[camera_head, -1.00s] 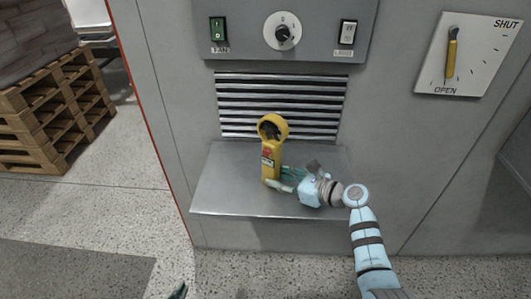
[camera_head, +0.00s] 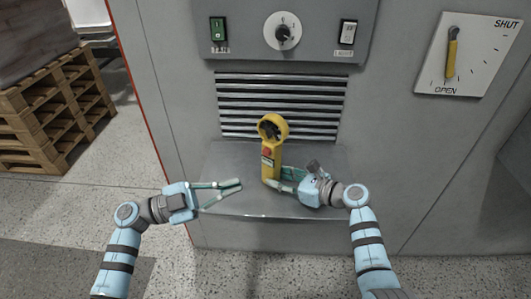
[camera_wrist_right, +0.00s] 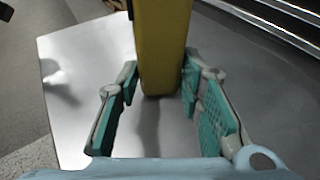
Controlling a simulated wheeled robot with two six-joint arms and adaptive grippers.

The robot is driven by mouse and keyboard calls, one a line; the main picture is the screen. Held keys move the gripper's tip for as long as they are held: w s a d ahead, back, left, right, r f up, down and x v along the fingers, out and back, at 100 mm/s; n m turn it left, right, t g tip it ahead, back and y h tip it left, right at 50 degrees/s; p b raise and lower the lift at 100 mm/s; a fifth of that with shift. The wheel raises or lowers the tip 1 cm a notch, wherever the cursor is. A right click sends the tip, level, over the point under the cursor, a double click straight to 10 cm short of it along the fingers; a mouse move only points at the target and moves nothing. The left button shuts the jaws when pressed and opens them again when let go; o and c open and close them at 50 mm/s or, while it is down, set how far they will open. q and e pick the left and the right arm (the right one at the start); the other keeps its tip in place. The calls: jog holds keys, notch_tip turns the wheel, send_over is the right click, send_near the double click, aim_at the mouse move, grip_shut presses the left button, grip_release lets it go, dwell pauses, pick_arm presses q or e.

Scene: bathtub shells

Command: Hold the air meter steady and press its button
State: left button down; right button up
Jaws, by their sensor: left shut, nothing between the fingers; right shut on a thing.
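The yellow air meter (camera_head: 270,168) stands upright on the grey metal shelf (camera_head: 225,160), with its round fan head at the top. A red button (camera_head: 267,152) shows on its front face. My right gripper (camera_head: 274,180) is shut on the lower handle, coming in from the right. In the right wrist view the yellow handle (camera_wrist_right: 162,45) stands between the green finger pads. My left gripper (camera_head: 240,184) is shut and empty, just left of the meter and low over the shelf, pointing right. It is apart from the meter.
A louvred vent (camera_head: 280,105) is behind the meter. Above it is a panel with a green switch (camera_head: 218,30), a dial (camera_head: 282,32) and a white switch (camera_head: 347,33). A yellow lever (camera_head: 452,55) is at upper right. Wooden pallets (camera_head: 60,110) stand far left.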

aim_at(267, 152)
pick_arm(q)
jog(key=shift+d+r+m+g, duration=0.2)
jog(key=shift+r+m+g, duration=0.2)
jog(key=w+d, duration=0.4)
jog(key=w, duration=0.3)
jog(key=shift+w, duration=0.35)
jog(key=shift+d, duration=0.15)
dwell(1.1)
jog(key=shift+w+d, duration=0.15)
jog(key=shift+w, duration=0.2)
jog(key=shift+w+d, duration=0.25)
jog(key=shift+w, duration=0.2)
dwell(0.6)
jog(key=shift+s+a, duration=0.1)
jog(key=shift+s, duration=0.05)
jog(key=shift+s+a, duration=0.35)
jog(key=shift+s, duration=0.35)
